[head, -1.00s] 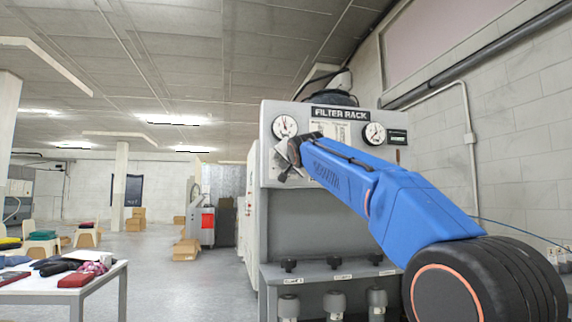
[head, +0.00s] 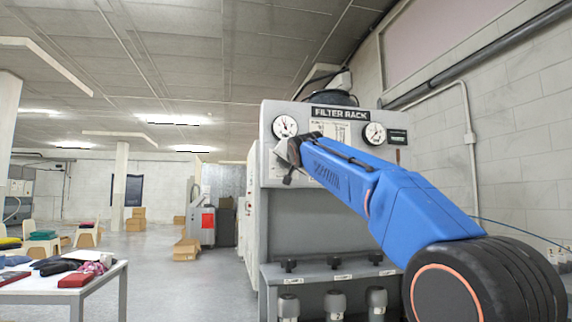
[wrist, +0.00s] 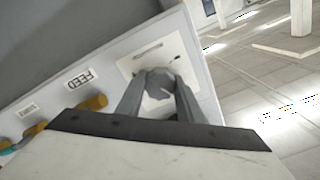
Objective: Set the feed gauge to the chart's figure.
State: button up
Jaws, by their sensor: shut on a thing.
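My gripper (wrist: 158,98) is shut on a grey faceted knob (wrist: 160,84) with a white pointer line, on a pale plate of the panel. A FEED label (wrist: 82,79) lies beside that plate in the wrist view. In the head view, my gripper (head: 286,160) is at the panel's left part, just below the left round gauge (head: 284,126). A second round gauge (head: 375,134) is at the right. A printed chart (head: 340,130) hangs between them, partly hidden by my arm. The gauge readings and chart figures are too small to read.
The FILTER RACK sign (head: 340,113) tops the grey cabinet (head: 262,215). Brass-coloured fittings (wrist: 92,102) stick out near the FEED label. A shelf (head: 330,270) with dark knobs and grey canisters is below.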

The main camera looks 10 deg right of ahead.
jog(key=o, duration=1.1)
jog(key=shift+c, duration=0.2)
jog(key=shift+s, duration=0.15)
jog(key=s, duration=1.7)
jog(key=shift+f, duration=0.1)
